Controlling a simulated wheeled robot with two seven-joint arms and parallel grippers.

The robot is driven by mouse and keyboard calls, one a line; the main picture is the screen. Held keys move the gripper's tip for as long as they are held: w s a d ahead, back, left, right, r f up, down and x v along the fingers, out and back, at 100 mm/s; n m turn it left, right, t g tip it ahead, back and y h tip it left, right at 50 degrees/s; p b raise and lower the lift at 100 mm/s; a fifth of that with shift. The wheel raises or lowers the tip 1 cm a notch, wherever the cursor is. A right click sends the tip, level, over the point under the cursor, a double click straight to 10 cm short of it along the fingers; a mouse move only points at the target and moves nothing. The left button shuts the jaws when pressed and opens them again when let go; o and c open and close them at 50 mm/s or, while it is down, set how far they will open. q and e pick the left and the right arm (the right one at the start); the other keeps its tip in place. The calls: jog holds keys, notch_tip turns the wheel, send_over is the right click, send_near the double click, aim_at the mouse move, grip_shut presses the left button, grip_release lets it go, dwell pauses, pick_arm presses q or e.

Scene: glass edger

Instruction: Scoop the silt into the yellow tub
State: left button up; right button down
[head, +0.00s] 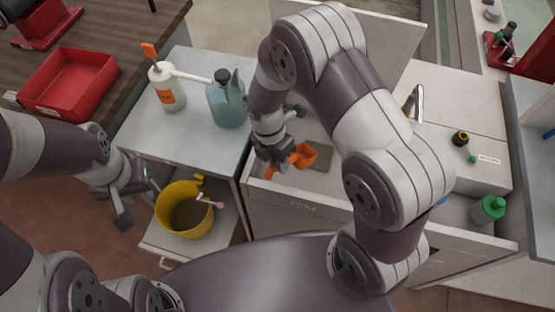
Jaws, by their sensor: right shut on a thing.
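The yellow tub (162,214) stands on a low pale shelf or drawer left of centre, its inside brownish grey. A white-handled tool with a pink end (212,201) lies across its right rim. My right gripper (281,160) is shut on an orange scoop (304,157) and holds it over the open grey basin (295,183), right of the tub. A brownish patch (321,156), perhaps the silt, shows beside the scoop; my arm hides part of the basin. My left gripper (138,199) is open and empty, just left of the tub.
A white bottle with an orange label (167,88) and a blue-green jug (227,104) stand on the grey top behind the tub. A red tray (68,82) lies on the wooden bench at left. A green-capped bottle (488,209) stands at right.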

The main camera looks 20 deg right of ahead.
notch_tip(320, 180, down, 4)
jog(key=b, duration=0.3)
jog(key=shift+w+d, duration=0.1)
jog(key=shift+s+f+b, duration=0.2)
jog(key=shift+f+b, duration=0.3)
jog(key=shift+f, duration=0.3)
jog(key=shift+d, duration=0.1)
